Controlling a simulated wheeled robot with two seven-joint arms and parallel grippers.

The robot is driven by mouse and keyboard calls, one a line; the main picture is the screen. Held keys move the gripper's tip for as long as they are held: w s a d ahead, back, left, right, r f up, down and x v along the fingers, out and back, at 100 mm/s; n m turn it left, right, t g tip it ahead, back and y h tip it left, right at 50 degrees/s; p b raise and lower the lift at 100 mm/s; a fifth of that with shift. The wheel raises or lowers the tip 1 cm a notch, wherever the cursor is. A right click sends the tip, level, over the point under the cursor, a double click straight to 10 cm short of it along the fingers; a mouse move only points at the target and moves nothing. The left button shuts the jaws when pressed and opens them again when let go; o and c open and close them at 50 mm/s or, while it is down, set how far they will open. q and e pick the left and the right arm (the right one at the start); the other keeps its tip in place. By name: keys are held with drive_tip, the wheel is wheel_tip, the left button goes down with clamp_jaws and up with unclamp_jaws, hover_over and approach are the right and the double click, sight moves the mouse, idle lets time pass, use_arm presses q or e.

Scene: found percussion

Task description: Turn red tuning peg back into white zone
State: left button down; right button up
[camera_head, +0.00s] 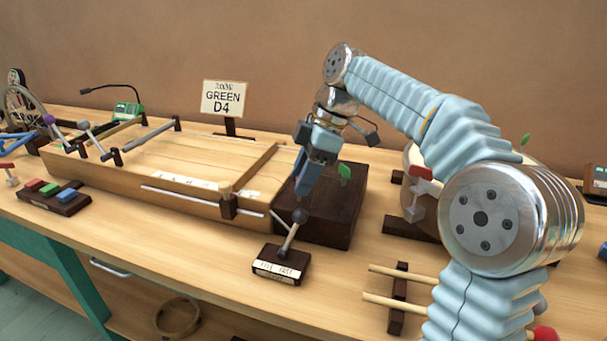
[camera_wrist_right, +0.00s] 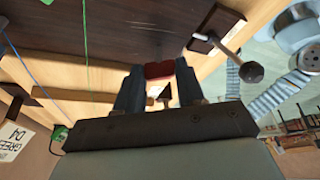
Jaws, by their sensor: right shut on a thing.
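My right gripper (camera_head: 302,188) reaches down over the dark block (camera_head: 340,218) at the right end of the wooden string box. In the right wrist view, my right gripper (camera_wrist_right: 160,78) has its two blue-grey fingers on either side of the red tuning peg (camera_wrist_right: 159,69) and is shut on it. The peg is hidden behind the gripper in the head view. A small pale patch with a dark pointed shape shows between the fingers; I cannot tell whether it is the white zone. A green peg (camera_head: 344,172) stands on the block. My left gripper is not in view.
A ball-topped lever (camera_head: 298,217) on a dark labelled base (camera_head: 280,265) stands close in front of the block. The string box (camera_head: 170,165) lies to the left. A sign (camera_head: 224,98) reading GREEN D4 stands behind. Wooden sticks (camera_head: 395,285) lie at the front right.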

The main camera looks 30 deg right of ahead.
drive_tip(key=o, duration=1)
drive_tip(key=shift+o, duration=0.2)
drive_tip(key=w+v, duration=0.1)
drive_tip(key=v, duration=0.6)
drive_tip(key=shift+s+r, duration=0.25)
drive_tip(key=shift+s, duration=0.2)
